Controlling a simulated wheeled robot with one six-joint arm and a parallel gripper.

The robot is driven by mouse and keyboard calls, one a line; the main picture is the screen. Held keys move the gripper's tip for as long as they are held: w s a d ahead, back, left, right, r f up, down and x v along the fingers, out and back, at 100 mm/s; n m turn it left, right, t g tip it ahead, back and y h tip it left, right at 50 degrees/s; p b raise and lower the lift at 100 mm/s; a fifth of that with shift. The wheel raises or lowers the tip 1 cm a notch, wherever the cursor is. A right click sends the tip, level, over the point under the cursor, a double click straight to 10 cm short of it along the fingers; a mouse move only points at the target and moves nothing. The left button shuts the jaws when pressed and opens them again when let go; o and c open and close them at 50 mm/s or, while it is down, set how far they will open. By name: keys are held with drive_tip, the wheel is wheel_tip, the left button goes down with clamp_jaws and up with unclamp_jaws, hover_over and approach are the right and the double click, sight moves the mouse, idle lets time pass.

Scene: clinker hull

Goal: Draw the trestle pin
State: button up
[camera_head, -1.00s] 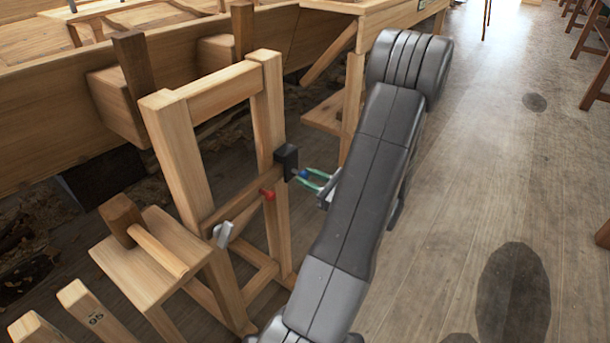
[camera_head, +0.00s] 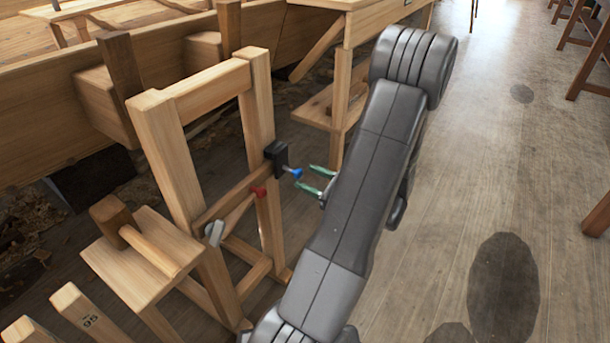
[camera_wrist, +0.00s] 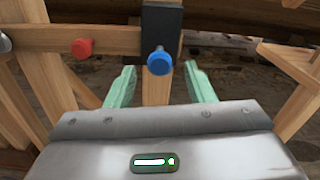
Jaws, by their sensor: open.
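A wooden trestle (camera_head: 178,160) stands beside the boat hull. On its right post is a black block (camera_head: 277,153) with a blue-headed pin (camera_head: 297,173) sticking out of it. A red knob (camera_head: 258,192) sits on the crossbar to its left. My gripper (camera_head: 306,177) is open and empty, just right of the blue head and apart from it. In the wrist view the blue head (camera_wrist: 160,62) shows ahead between the two green fingers (camera_wrist: 160,85), with the black block (camera_wrist: 161,28) behind it and the red knob (camera_wrist: 82,48) at left.
A grey metal piece (camera_head: 214,233) sits at the left end of the crossbar. A mallet (camera_head: 131,232) lies on a wooden stool (camera_head: 150,282) at left. The hull (camera_head: 45,130) and a wooden bench (camera_head: 340,100) stand behind.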

drive_tip(key=p+v, duration=0.2)
drive_tip(key=v, duration=0.9)
drive_tip(key=shift+s+d, duration=0.15)
drive_tip(key=shift+d, duration=0.1)
drive_tip(key=b+x, duration=0.3)
drive_tip(key=x, duration=1.1)
drive_tip(key=shift+s, duration=0.1)
